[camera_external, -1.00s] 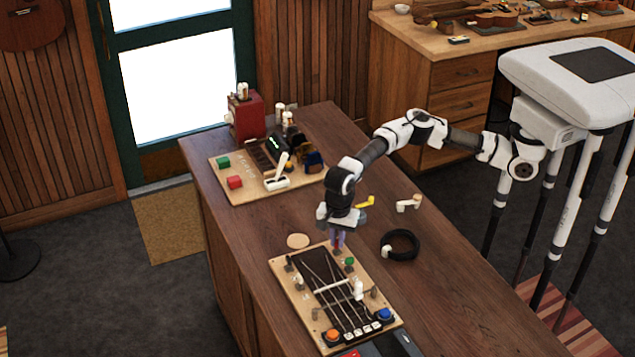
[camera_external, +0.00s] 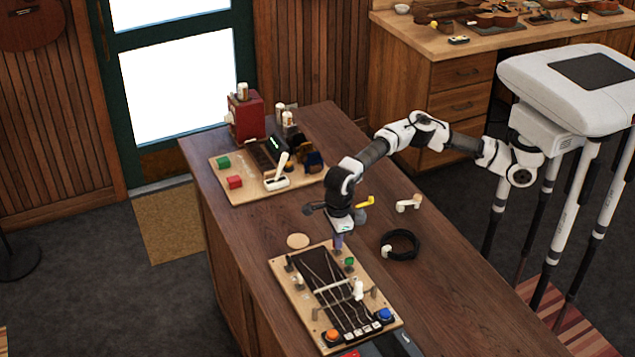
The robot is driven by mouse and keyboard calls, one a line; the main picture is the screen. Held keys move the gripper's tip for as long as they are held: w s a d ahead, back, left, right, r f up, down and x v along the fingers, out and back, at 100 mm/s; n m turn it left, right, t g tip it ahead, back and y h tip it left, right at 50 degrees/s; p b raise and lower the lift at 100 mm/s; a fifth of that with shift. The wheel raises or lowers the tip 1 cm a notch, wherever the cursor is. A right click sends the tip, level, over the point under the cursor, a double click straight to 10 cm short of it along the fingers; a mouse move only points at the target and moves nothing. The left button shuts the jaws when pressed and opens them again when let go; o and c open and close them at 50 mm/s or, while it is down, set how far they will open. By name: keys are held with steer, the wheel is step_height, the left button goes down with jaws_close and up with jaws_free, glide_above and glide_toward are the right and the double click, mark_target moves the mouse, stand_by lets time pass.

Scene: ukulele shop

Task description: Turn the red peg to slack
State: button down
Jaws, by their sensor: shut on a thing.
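The string board (camera_external: 280,267) lies on the dark wooden counter, with strings running along its dark middle panel. My gripper (camera_external: 338,243) points straight down over the board's far end. It is shut on the red peg (camera_external: 337,250), which is mostly hidden between the fingers. A green peg (camera_external: 349,262) stands just to the right of the gripper. Dark and grey pegs (camera_external: 289,263) stand along the board's left side. The peg's exact angle is too small to tell.
A yellow crank (camera_external: 366,201) and a cream crank (camera_external: 409,203) stand behind. Another board with a white lever (camera_external: 280,172) sits farther back.

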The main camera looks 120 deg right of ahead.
steer(key=shift+r+m, duration=0.1)
steer(key=shift+m, duration=1)
steer(key=c, duration=1.5)
jaws_free()
step_height(320, 180, up, 14)
steer(key=b, duration=0.2)
